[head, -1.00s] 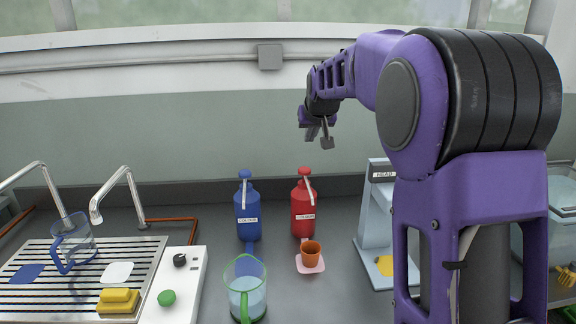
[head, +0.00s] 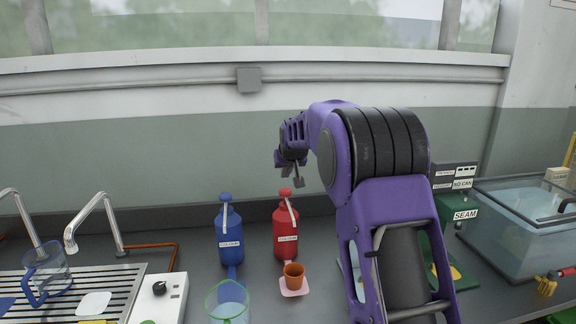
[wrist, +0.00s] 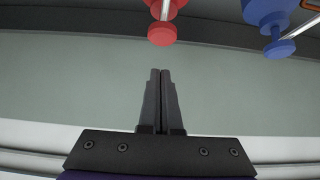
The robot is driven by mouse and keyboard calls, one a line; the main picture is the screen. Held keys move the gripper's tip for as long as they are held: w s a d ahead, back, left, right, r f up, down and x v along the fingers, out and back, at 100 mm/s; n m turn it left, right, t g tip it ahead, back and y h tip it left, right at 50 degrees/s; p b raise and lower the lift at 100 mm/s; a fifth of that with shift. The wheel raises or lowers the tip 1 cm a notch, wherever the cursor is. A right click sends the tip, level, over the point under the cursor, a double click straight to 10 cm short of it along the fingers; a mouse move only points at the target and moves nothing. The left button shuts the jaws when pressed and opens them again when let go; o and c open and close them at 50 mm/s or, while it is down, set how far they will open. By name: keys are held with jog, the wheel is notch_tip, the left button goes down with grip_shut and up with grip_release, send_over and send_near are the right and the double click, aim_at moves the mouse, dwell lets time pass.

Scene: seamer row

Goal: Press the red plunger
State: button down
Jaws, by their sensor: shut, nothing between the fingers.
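The red dispenser bottle (head: 286,232) stands on the counter by the back wall, with its red plunger (head: 285,192) on top and a pale spout beside it. The plunger also shows at the top of the wrist view (wrist: 162,36), just beyond my fingertips. My gripper (head: 298,182) is shut and empty, close to the plunger's top in the head view. In the wrist view the closed fingers (wrist: 160,72) point toward the plunger with a visible gap in the picture. Whether they touch it cannot be told from the head view.
A blue dispenser bottle (head: 230,236) stands just left of the red one. A clear jug (head: 228,304) stands nearer. A green seamer machine (head: 446,222) and a clear tank (head: 525,240) are right.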

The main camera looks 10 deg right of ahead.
aim_at(286, 192)
jog(key=shift+s+f, duration=0.15)
jog(key=shift+f, duration=1.7)
jog(key=shift+f+b, duration=0.95)
jog(key=shift+f, duration=0.3)
jog(key=shift+r+p, duration=0.35)
jog(key=shift+r, duration=0.1)
notch_tip(286, 192, up, 4)
jog(key=shift+f+p, duration=0.15)
jog(key=shift+p, duration=0.8)
jog(key=v, duration=0.9)
jog(key=shift+s+r+b, duration=0.2)
jog(key=shift+s+b, duration=0.1)
jog(key=shift+s, duration=0.05)
